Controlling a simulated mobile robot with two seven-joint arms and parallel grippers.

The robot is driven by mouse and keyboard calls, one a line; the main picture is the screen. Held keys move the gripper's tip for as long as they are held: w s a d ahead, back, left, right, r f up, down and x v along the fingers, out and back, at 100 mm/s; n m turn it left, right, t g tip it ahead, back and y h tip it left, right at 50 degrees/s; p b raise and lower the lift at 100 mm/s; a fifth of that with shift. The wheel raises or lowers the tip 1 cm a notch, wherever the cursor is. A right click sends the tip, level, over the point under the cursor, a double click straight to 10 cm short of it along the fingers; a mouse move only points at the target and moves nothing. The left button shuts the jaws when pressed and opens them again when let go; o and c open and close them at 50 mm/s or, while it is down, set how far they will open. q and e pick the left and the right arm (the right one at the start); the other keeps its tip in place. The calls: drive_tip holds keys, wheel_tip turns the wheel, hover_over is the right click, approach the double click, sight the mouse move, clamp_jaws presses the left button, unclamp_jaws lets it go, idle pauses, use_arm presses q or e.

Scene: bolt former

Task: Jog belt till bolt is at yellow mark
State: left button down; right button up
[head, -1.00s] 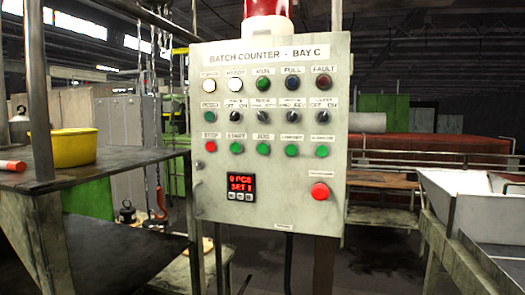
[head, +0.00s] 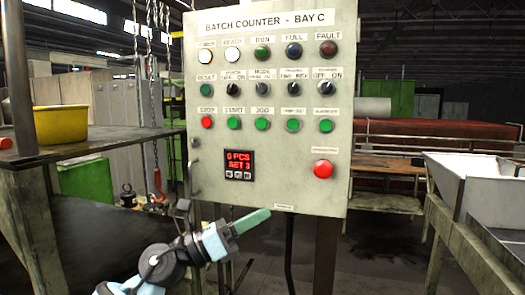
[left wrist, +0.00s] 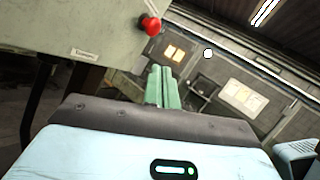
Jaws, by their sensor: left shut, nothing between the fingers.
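The control panel (head: 270,185), headed "BATCH COUNTER - BAY C", fills the middle of the head view. Its green JOG button (head: 262,124) sits in the lower button row, between the green START button (head: 233,122) and another green button. The red STOP button (head: 207,122) is at the row's left end. The display (head: 239,164) shows red text that looks like "0 PCS SET 3". My left gripper (head: 251,221), with green fingers, is shut and empty below the panel's lower edge; its fingers also show in the left wrist view (left wrist: 160,87). The belt, bolt and yellow mark cannot be made out.
A larger red button (head: 323,169) is at the panel's lower right and shows in the left wrist view (left wrist: 151,25). A yellow tub (head: 60,123) stands on a shelf at left. A white hopper (head: 480,185) stands at right.

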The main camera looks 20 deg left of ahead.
sight(262, 123)
use_arm(q)
drive_tip(key=a+r+m+y, duration=0.1)
drive_tip(key=a+r+m, duration=0.1)
drive_tip(key=r+m, duration=0.3)
drive_tip(key=w+a+r+m+y+b, duration=0.1)
drive_tip(key=r+m, duration=0.4)
drive_tip(key=r, duration=0.6)
drive_tip(key=shift+a+r+y, duration=0.4)
drive_tip(key=shift+a+y, duration=0.3)
drive_tip(key=shift+y, duration=0.1)
use_arm(e)
drive_tip(key=shift+s+a+f, duration=0.1)
drive_tip(key=shift+s+f, duration=0.35)
drive_tip(key=shift+f, duration=0.25)
use_arm(q)
drive_tip(key=shift+w, duration=0.15)
